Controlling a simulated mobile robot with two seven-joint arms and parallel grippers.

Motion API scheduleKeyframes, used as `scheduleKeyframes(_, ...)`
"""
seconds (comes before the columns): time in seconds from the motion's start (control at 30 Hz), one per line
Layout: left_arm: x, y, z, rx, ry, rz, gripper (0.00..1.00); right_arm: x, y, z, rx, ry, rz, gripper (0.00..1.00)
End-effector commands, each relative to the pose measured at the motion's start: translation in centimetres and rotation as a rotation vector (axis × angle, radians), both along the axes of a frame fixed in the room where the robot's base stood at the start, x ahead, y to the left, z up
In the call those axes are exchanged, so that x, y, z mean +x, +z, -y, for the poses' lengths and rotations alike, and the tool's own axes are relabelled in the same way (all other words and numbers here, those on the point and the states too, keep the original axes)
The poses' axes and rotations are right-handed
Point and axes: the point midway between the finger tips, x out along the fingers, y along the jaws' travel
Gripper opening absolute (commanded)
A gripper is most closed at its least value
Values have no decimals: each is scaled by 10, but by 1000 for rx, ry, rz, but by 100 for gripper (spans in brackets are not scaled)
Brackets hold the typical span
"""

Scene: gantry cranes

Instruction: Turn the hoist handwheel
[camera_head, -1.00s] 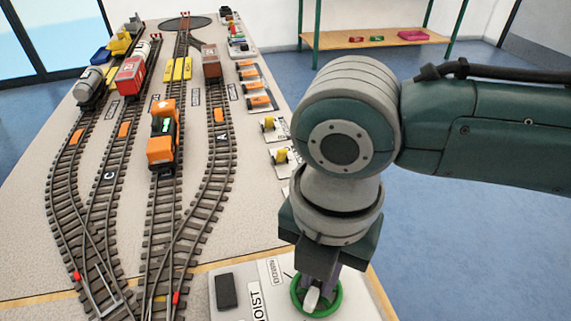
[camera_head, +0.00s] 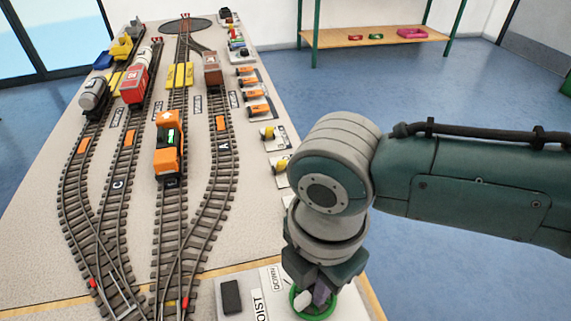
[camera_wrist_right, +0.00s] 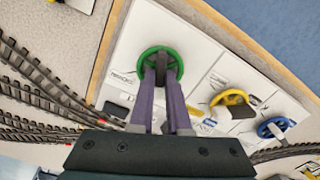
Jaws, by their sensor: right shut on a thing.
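The green handwheel (camera_head: 322,303) sits on a white panel labelled "HOIST" (camera_head: 262,306) at the front edge of the table. My right gripper (camera_head: 318,291) reaches down over it and partly hides it. In the right wrist view the green handwheel (camera_wrist_right: 161,53) shows at the top of the panel, with the purple fingers of my right gripper (camera_wrist_right: 162,75) closed on its dark grip. My left gripper is not in view.
A yellow wheel (camera_wrist_right: 231,102) and a blue wheel (camera_wrist_right: 274,128) stand on neighbouring panels. A black block (camera_head: 231,296) is left of the label. An orange locomotive (camera_head: 168,150) and wagons stand on tracks behind. Open blue floor lies right of the table.

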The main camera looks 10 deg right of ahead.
Motion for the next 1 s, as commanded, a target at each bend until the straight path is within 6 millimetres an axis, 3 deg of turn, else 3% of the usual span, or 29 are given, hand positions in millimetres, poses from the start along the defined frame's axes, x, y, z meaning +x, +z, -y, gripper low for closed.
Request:
scheduleKeyframes(0.1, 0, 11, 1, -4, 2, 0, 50, 0, 3, 0, 0, -99, -2, 0)
scheduleKeyframes(0.5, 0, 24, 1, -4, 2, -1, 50, 0, 1, 0, 0, -332, -1, 0)
scheduleKeyframes(1.0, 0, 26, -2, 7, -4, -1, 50, 0, 0, -1, 1, -388, 0, 0)
